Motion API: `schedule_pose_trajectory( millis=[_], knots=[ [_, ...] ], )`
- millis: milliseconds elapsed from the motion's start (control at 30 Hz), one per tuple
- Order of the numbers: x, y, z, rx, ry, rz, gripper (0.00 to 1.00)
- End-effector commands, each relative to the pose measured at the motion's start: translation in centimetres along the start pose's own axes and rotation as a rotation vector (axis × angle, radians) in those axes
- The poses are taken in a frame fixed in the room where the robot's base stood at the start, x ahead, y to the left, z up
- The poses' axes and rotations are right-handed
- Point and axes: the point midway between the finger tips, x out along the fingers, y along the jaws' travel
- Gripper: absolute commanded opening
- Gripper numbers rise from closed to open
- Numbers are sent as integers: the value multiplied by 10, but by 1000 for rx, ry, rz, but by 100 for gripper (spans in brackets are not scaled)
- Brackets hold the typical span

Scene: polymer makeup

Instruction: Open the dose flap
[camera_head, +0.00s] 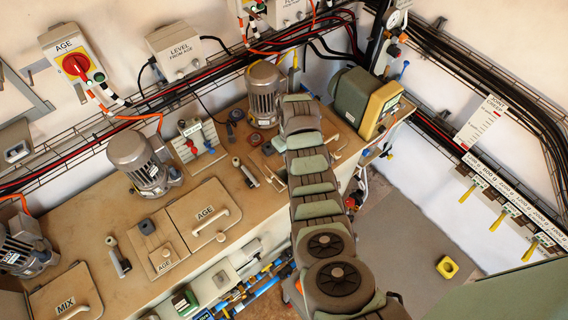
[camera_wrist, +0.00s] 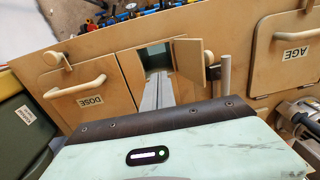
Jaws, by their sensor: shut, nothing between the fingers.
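In the wrist view, a small wooden flap (camera_wrist: 189,60) with a round knob (camera_wrist: 208,58) stands swung up at the right side of a square opening (camera_wrist: 157,56). The opening shows a dark greenish inside. The larger lid marked DOSE (camera_wrist: 76,92), with a pale bar handle, lies closed to the left. My gripper (camera_wrist: 159,80) is shut and empty. Its grey fingers point at the opening, left of the raised flap; I cannot tell whether they reach inside or touch it. In the head view my arm hides the gripper and the opening.
A short post (camera_wrist: 226,75) stands right of the flap. A lid marked AGE (camera_wrist: 285,50) lies farther right. Motors (camera_head: 263,92) and a green-and-yellow unit (camera_head: 365,105) rise from the tank top (camera_head: 110,205).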

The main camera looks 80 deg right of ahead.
Motion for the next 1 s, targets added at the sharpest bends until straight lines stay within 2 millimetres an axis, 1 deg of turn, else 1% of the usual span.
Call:
schedule_pose_trajectory(
  millis=[133, 267, 333, 500, 600, 700, 900, 967, 1000],
  knots=[
    [-18, -2, -1, -5, 2, 3, 0],
    [-40, -2, 0, -6, 1, 1, 0],
    [-54, -2, -2, -4, 4, 3, 0],
    [-81, -3, 0, -4, -1, 0, 0],
    [-88, -4, -1, -5, 0, -1, 0],
    [-91, -4, 0, -5, -2, -1, 0],
    [-90, -4, 0, -5, -2, -1, 0],
    [-88, -6, -4, -9, 8, 6, 0],
    [-86, -9, -10, -16, 24, 15, 0]
  ],
)
